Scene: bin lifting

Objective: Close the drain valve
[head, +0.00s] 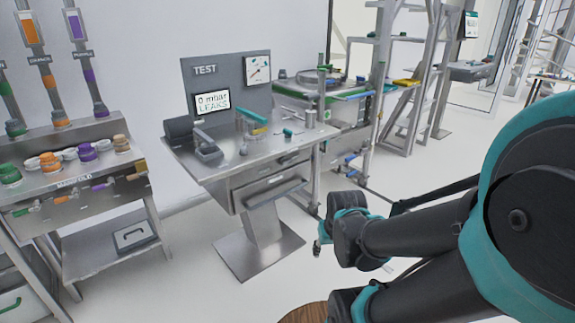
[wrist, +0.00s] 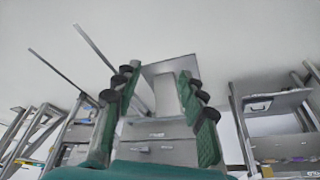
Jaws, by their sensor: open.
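I cannot pick out the drain valve for certain. Small coloured fittings (head: 352,160) sit low on the metal frame right of the test bench, too small to tell apart. Valve handles (head: 103,186) in several colours hang along the front of the manifold at left. My gripper (head: 320,243) is low in front of that frame, right of the bench pedestal, and apart from the fittings. In the wrist view my gripper (wrist: 160,85) has its green fingers spread wide, with nothing between them. The bench and its pedestal (wrist: 166,95) appear upside down beyond the fingers.
The grey test bench (head: 222,178) has drawers, a "TEST" back panel (head: 225,80) with gauge, and a display reading "LEAKS" (head: 212,102). The manifold stand (head: 75,180) is at left. Shelving and ladders (head: 410,100) stand behind at right. The floor (head: 190,285) in front is clear.

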